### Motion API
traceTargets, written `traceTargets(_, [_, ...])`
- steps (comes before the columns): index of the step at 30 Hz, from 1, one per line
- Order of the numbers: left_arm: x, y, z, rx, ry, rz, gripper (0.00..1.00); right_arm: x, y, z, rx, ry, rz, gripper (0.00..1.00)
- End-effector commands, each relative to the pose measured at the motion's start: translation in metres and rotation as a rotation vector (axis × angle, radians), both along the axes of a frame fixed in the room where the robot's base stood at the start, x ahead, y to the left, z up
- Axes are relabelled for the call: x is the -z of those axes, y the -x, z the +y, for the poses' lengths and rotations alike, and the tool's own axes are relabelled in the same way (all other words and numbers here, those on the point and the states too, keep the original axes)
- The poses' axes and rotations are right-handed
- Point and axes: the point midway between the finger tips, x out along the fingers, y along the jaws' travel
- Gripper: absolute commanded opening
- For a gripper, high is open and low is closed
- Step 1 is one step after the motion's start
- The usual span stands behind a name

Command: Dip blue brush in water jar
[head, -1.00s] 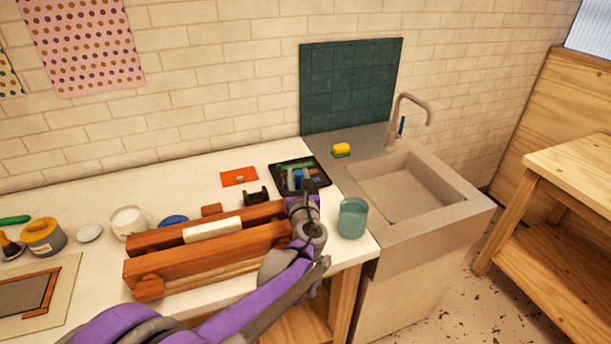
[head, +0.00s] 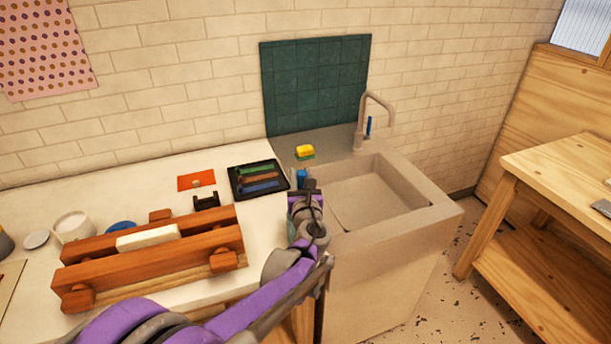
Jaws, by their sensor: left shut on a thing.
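My left gripper (head: 308,187) is shut on a blue piece (head: 302,178), which I take to be the blue brush. Only this short blue part shows above the jaws; the rest is hidden by the gripper. The gripper is seen in front of the sink's left edge. The water jar is almost fully hidden behind my left wrist; only a thin greenish sliver (head: 290,236) shows at the wrist's left side. I cannot tell whether the brush touches the jar. My right gripper is out of view.
A black tray (head: 284,170) with green, brown and blue sticks lies left of the gripper. A wooden press (head: 150,262) fills the table front.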

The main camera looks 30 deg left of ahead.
Motion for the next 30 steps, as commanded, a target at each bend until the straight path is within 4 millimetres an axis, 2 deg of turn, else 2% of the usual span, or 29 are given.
traceTargets(11, [0.018,0.001,0.001,-0.001,0.0,0.001,0.0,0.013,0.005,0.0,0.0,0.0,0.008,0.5])
traceTargets(30, [0.081,0.001,0.0,-0.001,0.0,0.001,0.0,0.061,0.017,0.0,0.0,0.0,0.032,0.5])
